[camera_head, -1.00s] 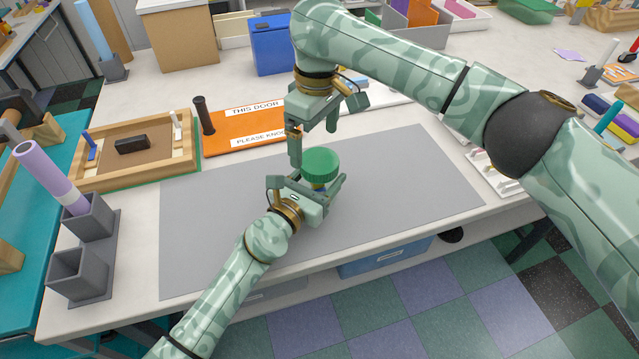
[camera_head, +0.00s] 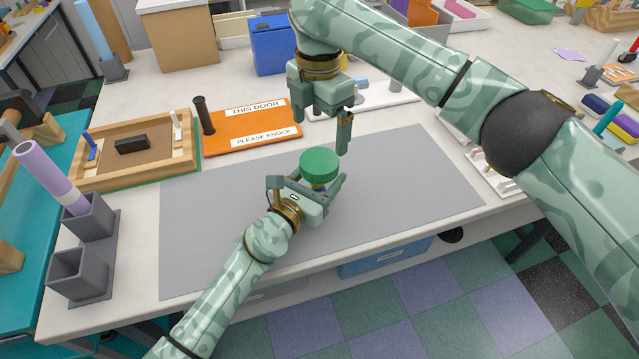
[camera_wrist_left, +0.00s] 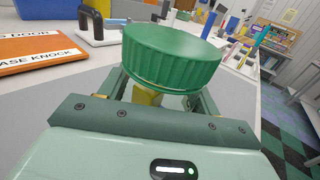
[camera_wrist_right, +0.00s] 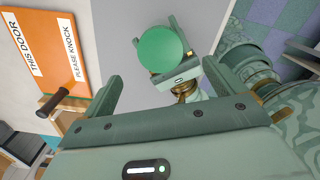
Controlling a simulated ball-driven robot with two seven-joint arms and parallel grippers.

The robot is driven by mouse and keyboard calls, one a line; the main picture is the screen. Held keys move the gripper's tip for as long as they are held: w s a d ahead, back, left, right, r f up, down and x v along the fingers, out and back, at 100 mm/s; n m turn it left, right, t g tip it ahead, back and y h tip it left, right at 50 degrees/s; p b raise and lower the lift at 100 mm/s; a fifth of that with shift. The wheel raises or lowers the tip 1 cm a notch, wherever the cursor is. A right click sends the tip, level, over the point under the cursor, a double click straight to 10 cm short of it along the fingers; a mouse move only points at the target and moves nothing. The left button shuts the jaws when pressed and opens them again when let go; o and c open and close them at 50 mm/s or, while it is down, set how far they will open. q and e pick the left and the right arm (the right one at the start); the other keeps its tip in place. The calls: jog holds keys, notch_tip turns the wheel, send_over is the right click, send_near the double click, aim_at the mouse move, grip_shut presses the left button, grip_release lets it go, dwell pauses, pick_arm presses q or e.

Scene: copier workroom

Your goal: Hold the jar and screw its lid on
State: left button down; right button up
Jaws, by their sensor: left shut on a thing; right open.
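The green ribbed lid (camera_head: 320,163) sits on top of the jar (camera_head: 319,186), looking level. The jar is mostly hidden by the lid and fingers; a yellowish part shows below the lid in the left wrist view (camera_wrist_left: 148,97). My left gripper (camera_head: 318,188) is shut on the jar, below the lid, over the grey mat. My right gripper (camera_head: 322,132) is open and empty above the lid, pointing down, its fingers apart from it. The lid's round top also shows in the right wrist view (camera_wrist_right: 165,48), beyond the open fingers. I cannot tell how tightly the lid is threaded.
The grey mat (camera_head: 410,190) is otherwise clear. An orange door sign (camera_head: 240,127) with a dark handle and a wooden tray (camera_head: 95,178) lie behind and left. A grey holder (camera_head: 82,275) with a purple roll stands at the left edge. A blue box (camera_head: 272,48) is at the back.

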aim_at(319, 160)
jog(key=shift+f, duration=4)
jog(key=c, duration=1.1)
jog(key=o, duration=1.2)
jog(key=shift+c, duration=0.2)
jog(key=shift+r, duration=0.15)
notch_tip(319, 160, up, 12)
